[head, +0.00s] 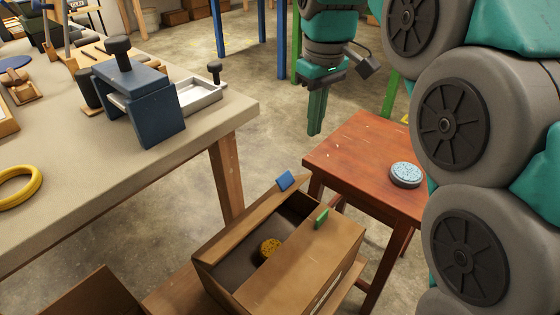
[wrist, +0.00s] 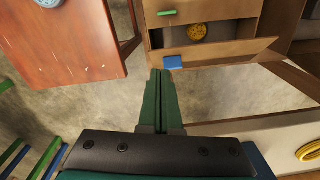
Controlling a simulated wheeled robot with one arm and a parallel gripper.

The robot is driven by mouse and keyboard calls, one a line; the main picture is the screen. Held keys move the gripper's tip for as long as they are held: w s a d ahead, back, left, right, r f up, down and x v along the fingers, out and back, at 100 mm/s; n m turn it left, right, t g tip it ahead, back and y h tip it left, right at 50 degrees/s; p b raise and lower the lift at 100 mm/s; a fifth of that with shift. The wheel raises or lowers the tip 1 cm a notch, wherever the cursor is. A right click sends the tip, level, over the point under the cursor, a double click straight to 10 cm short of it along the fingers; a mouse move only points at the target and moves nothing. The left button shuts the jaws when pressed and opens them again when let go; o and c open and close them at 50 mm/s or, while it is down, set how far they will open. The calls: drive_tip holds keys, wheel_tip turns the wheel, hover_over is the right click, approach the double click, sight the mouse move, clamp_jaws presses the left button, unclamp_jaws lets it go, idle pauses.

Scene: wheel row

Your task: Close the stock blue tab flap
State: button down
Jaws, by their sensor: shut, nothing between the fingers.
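The cardboard box (head: 305,262) stands low between the workbench and the red-brown table. Its blue tab flap (head: 240,222) stands open along the left side, with the blue tab (head: 285,180) at its far end. In the wrist view the blue tab (wrist: 173,62) is just beyond my fingertips. A flap with a green tab (head: 321,218) lies across the right part of the box. A yellow speckled disc (head: 270,248) lies inside. My gripper (head: 316,130) is shut and empty, above and beyond the box; it also shows in the wrist view (wrist: 160,73). Contact with the tab cannot be told.
The workbench (head: 130,170) at left holds a blue clamp-like fixture (head: 150,110), a grey tray (head: 195,95) and a yellow ring (head: 18,185). The red-brown table (head: 350,155) at right bears a round speckled puck (head: 405,174). Bare floor shows between bench and table.

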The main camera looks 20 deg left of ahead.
drive_tip(key=a+r+n, duration=0.1)
drive_tip(key=a+n, duration=0.1)
drive_tip(key=a, duration=0.6)
drive_tip(key=b, duration=0.1)
hover_over(282, 175)
drive_tip(key=a, duration=0.2)
wheel_tip(282, 175, down, 11)
drive_tip(key=shift+w+d+f+n, duration=0.15)
drive_tip(key=shift+d+f, duration=0.15)
drive_tip(key=shift+f, duration=0.15)
drive_tip(key=shift+d+f+n, duration=0.15)
drive_tip(key=shift+d+f, duration=0.15)
drive_tip(key=shift+f, duration=0.15)
drive_tip(key=shift+d+y, duration=0.15)
drive_tip(key=shift+y, duration=0.15)
drive_tip(key=shift+d+f+b, duration=0.1)
drive_tip(key=shift+d+b, duration=0.1)
drive_tip(key=shift+b, duration=0.2)
